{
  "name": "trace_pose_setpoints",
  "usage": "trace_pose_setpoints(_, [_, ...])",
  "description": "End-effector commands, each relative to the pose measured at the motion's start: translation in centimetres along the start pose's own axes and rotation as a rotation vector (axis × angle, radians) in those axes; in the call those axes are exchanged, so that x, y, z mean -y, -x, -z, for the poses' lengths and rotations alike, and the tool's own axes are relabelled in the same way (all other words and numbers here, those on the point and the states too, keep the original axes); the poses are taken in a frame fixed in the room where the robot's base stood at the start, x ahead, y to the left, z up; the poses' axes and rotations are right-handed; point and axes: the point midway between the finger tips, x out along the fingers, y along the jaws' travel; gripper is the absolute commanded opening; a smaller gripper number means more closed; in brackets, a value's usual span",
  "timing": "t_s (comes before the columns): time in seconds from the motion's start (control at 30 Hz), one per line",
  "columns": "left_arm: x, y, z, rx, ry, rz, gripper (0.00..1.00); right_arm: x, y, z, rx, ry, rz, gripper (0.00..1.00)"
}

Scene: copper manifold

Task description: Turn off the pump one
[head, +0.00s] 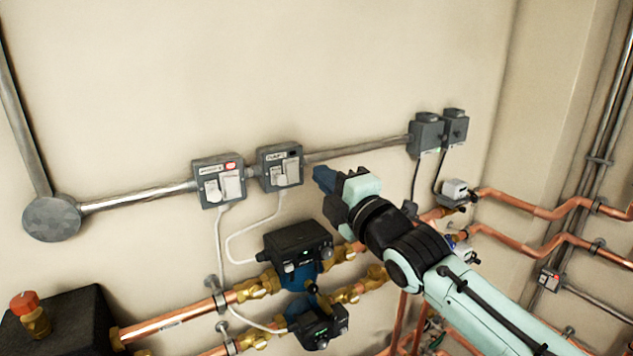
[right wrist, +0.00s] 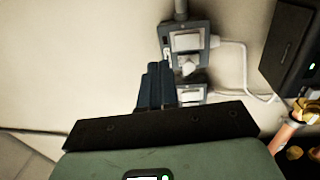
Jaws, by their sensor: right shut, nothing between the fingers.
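Two grey switch boxes are on the wall in the head view. The left box (head: 205,170) has a lit red lamp and white switch plates. The right box (head: 267,184) has a dark lamp and a label that seems to read PUMP 1, though it is small. My right gripper (head: 318,177) is shut and empty, just right of the right box. In the right wrist view its fingers (right wrist: 160,68) show in front of the wall, over the near edges of the right box (right wrist: 190,27) and left box (right wrist: 190,91). Contact cannot be told. My left gripper is not in view.
Black pump heads (head: 297,240) on copper pipes stand below the boxes, with white cables (head: 232,240) running down to them. A metal conduit (head: 355,149) leads right to two dark boxes (head: 425,135). The wall above is clear.

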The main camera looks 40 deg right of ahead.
Motion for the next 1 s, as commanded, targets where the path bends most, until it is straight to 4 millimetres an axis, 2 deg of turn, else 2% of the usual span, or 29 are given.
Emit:
trace_pose_setpoints(0.03, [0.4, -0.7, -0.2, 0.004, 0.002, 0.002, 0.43, 0.1, 1.3, 0.1, -0.003, -0.001, 0.002, 0.00])
trace_pose_setpoints(0.2, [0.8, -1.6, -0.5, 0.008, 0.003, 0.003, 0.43, -0.8, 4.5, 0.0, -0.001, -0.001, 0.004, 0.00])
trace_pose_setpoints(0.4, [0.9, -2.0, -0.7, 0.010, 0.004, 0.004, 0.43, -1.3, 6.5, 0.0, -0.001, 0.000, 0.006, 0.00])
trace_pose_setpoints(1.0, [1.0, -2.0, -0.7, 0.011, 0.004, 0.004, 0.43, -1.5, 6.8, 0.0, -0.001, 0.000, 0.007, 0.00])
